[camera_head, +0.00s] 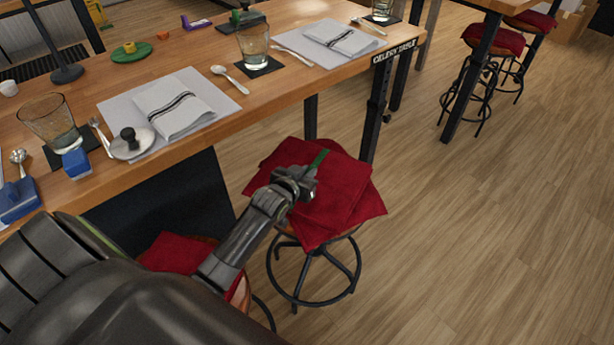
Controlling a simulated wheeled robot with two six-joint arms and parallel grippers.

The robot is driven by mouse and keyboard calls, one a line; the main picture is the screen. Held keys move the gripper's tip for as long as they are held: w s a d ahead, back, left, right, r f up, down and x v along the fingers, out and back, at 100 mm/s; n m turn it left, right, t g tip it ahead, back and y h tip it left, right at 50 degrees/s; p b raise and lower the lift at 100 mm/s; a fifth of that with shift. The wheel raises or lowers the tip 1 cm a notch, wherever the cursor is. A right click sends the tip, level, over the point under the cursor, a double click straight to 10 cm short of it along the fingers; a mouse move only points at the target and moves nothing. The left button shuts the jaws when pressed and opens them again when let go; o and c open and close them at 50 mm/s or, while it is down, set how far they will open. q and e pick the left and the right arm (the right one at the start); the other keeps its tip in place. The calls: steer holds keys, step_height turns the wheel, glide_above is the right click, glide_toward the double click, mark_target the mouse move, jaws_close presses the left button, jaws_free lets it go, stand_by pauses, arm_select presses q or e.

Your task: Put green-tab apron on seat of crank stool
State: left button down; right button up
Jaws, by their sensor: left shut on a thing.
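The red apron (340,190) is a folded cloth with a green tab (319,158) at its far edge. It lies over the seat of a stool with a round black metal frame (313,272), and its corners hang past the seat edge. Most of the seat is hidden; a brown strip (345,233) of it shows beneath the cloth. My left gripper (302,180) is shut on the apron beside the green tab, directly above the seat. Whether the cloth bears fully on the seat I cannot tell. My right gripper is not in view.
The wooden table (250,100) with place mats, glasses and cutlery stands just left of and behind the stool. Another stool with red cloth (178,252) is partly behind my arm. More red-topped stools (493,40) stand at back right. The floor (480,230) at right is clear.

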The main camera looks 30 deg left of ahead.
arm_select(q)
steer(key=shift+f, duration=0.5)
steer(key=shift+f, duration=0.1)
steer(key=shift+f, duration=0.15)
steer(key=c, duration=1.4)
jaws_free()
steer(key=shift+c, duration=0.2)
steer(key=shift+r, duration=0.2)
steer(key=v, duration=1.2)
steer(key=shift+p, duration=0.45)
